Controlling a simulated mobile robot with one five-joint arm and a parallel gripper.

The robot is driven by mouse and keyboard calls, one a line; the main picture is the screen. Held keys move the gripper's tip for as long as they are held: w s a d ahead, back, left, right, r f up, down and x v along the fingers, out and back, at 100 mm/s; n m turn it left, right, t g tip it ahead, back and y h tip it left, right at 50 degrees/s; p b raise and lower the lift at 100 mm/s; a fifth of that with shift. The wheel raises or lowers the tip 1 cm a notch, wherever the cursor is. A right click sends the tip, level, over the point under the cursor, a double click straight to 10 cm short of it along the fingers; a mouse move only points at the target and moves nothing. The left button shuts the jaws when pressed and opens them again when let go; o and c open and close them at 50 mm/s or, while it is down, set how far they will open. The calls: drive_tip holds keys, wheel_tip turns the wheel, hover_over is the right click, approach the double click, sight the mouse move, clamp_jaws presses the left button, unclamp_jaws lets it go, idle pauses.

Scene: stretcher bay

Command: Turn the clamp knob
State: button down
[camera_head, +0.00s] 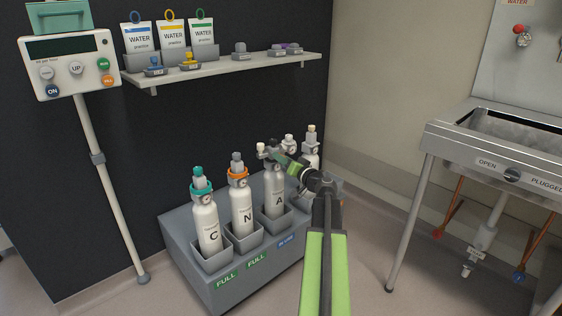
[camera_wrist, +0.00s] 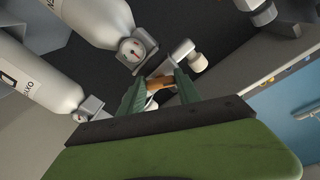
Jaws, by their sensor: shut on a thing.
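My gripper (camera_head: 281,158) reaches in from the right to the top of the grey bottle marked A (camera_head: 275,199), the third in the rack. In the wrist view its two green fingers (camera_wrist: 158,88) are closed around a small orange-brown piece (camera_wrist: 156,84), which looks like the clamp knob. The fingers hide much of it, and its turn angle cannot be told. A round gauge (camera_wrist: 132,50) sits on a bottle's valve just left of the fingers. A pale cylindrical end (camera_wrist: 198,63) shows just right of them.
Bottle C (camera_head: 207,227) and bottle N (camera_head: 241,208) stand left in the grey rack (camera_head: 190,268). Another bottle (camera_head: 311,155) stands behind my arm. A shelf (camera_head: 230,68) with water bags hangs above. A steel sink (camera_head: 490,150) stands right; floor between is clear.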

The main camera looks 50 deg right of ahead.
drive_tip(key=shift+n, duration=0.4)
drive_tip(key=c, duration=0.8)
unclamp_jaws()
drive_tip(key=shift+c, duration=0.2)
drive_tip(key=shift+s+a, duration=0.1)
